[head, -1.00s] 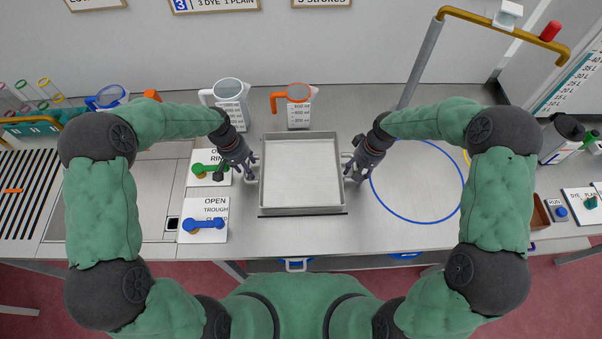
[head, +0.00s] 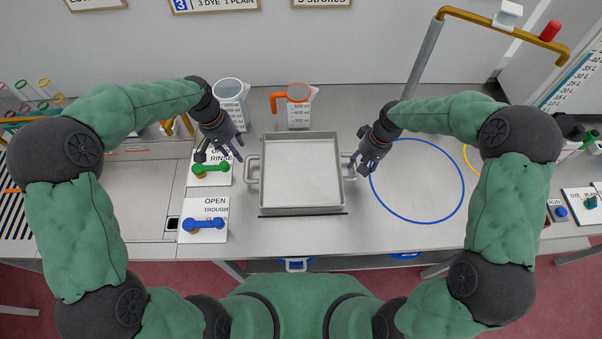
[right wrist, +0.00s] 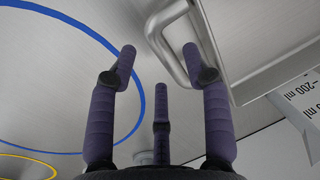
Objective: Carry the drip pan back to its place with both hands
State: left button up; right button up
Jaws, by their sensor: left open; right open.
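The drip pan (head: 301,205) is a shallow square metal tray with a handle on each side. It sits on the bench in the middle of the head view, just behind a dark line, and looks empty. My left gripper (head: 222,156) is open, up and to the left of the pan's left handle (head: 250,169), apart from it. My right gripper (head: 362,165) is open beside the right handle. In the right wrist view, the handle (right wrist: 168,45) shows between the spread fingers (right wrist: 160,75), close to the fingertip on the pan side; I cannot tell whether they touch.
Two measuring jugs (head: 299,108) stand behind the pan. Left of it are panels with a green lever (head: 210,168) and a blue lever (head: 204,223). A blue circle (head: 464,184) marks clear bench to the right. A yellow-topped pipe stand (head: 424,64) rises behind it.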

notch_tip(320, 180, up, 8)
jog(key=d, duration=0.1)
jog(key=shift+d, duration=0.3)
jog(key=shift+f, duration=0.15)
dwell(0.3)
